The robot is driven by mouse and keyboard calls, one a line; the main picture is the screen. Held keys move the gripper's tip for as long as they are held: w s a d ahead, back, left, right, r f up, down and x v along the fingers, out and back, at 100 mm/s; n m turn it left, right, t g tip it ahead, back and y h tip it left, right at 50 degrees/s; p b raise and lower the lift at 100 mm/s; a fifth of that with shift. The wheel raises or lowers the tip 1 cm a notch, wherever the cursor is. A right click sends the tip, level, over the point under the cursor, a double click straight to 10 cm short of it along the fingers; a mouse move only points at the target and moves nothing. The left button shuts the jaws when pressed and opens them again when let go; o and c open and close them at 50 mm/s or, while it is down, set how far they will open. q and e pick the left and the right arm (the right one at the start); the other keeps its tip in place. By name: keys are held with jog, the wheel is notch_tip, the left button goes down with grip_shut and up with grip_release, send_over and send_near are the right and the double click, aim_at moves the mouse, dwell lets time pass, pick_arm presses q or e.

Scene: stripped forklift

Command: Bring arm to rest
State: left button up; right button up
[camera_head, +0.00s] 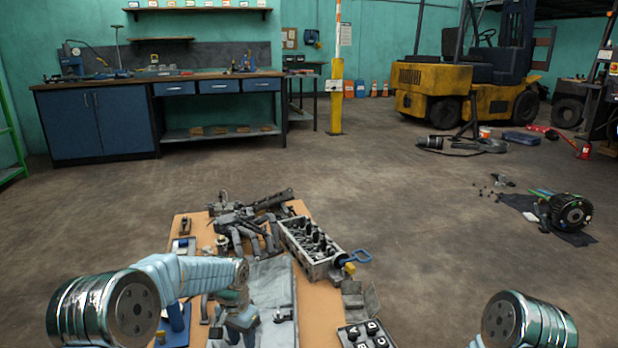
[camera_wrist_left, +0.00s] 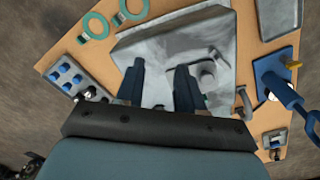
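My left arm comes in from the left in the head view and reaches over the wooden work table (camera_head: 318,305). My left gripper (camera_head: 241,332) points down above the grey metal tray (camera_head: 272,275). In the left wrist view my left gripper (camera_wrist_left: 158,88) has its two dark fingers apart, with the grey tray (camera_wrist_left: 150,48) showing between them. I see nothing held. Only a rounded metallic link of my right arm shows at the lower right of the head view; its gripper is out of frame.
An engine block (camera_head: 310,250) and a pile of dark metal parts (camera_head: 250,225) crowd the table's far half. A blue-handled tool (camera_head: 357,257) juts past its right edge. A motor part (camera_head: 568,212) lies on the floor at right. The floor between table and workbench (camera_head: 105,120) is clear.

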pick_arm(q)
jog(key=s+d+f+n+h+p, duration=0.1)
jog(key=s+f, duration=0.3)
jog(key=s, duration=0.5)
jog(key=s+d+f+n+h+p, duration=0.1)
jog(key=s+d+f+n+p, duration=0.1)
jog(key=s, duration=0.7)
jog(key=s+d+f+n+h+p, duration=0.1)
jog(key=s+f+n+p, duration=0.3)
jog(key=s, duration=0.5)
notch_tip(320, 180, down, 3)
jog(key=shift+s+d+r+t+h, duration=0.2)
jog(key=shift+s+d+t+h, duration=0.1)
jog(key=shift+d+t+h, duration=0.1)
